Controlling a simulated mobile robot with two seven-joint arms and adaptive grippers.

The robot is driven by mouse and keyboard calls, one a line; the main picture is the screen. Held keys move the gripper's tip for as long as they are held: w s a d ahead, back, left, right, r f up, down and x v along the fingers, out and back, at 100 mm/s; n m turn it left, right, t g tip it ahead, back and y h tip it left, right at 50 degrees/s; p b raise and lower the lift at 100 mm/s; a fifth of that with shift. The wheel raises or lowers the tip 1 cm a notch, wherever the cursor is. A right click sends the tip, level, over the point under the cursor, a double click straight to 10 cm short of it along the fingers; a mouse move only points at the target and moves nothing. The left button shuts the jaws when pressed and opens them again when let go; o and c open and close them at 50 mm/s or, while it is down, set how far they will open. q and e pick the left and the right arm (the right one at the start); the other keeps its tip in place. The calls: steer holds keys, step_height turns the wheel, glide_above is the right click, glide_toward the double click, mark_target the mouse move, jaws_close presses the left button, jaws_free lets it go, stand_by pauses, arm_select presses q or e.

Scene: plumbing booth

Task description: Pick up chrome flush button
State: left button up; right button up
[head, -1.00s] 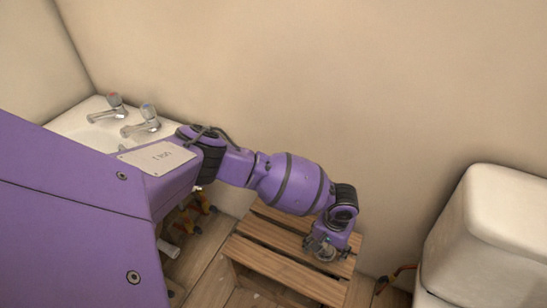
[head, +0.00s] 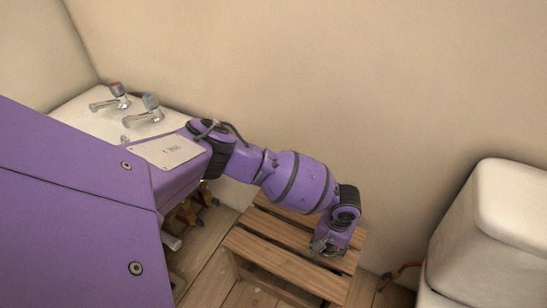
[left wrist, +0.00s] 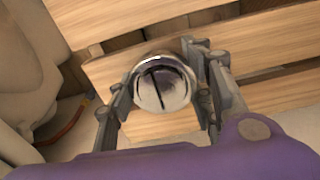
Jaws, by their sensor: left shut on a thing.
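The chrome flush button (left wrist: 162,84) shows in the left wrist view as a round shiny dome with a dark split line. My left gripper (left wrist: 165,98) has a finger on each side of it and is shut on it. In the head view my left gripper (head: 326,245) points down over the slatted wooden stool. There the button is mostly hidden by the gripper, and I cannot tell whether it touches the slats. My right gripper is not in view.
The wooden stool (head: 268,262) stands on the plank floor by the wall. A white cistern (head: 490,240) is to its right, with a reddish hose (head: 398,273) between. A basin (head: 80,122) with two taps is at the left.

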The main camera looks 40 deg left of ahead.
arm_select(q)
steer(key=shift+d+r, duration=0.1)
steer(key=shift+r, duration=0.05)
steer(key=shift+r+p, duration=0.4)
steer(key=shift+r, duration=0.25)
steer(key=shift+s+d+r+p, duration=0.8)
steer(key=shift+s+r+p, duration=0.5)
steer(key=shift+s+r, duration=0.75)
steer(key=shift+s+d+r+p, duration=0.75)
steer(key=shift+s+r+p, duration=0.55)
steer(key=shift+s+r, duration=0.75)
steer(key=shift+s+d+r+p, duration=0.8)
steer(key=shift+s+r+p, duration=0.7)
steer(key=shift+s, duration=0.9)
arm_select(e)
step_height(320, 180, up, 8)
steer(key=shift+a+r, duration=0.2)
arm_select(q)
steer(key=shift+r, duration=0.25)
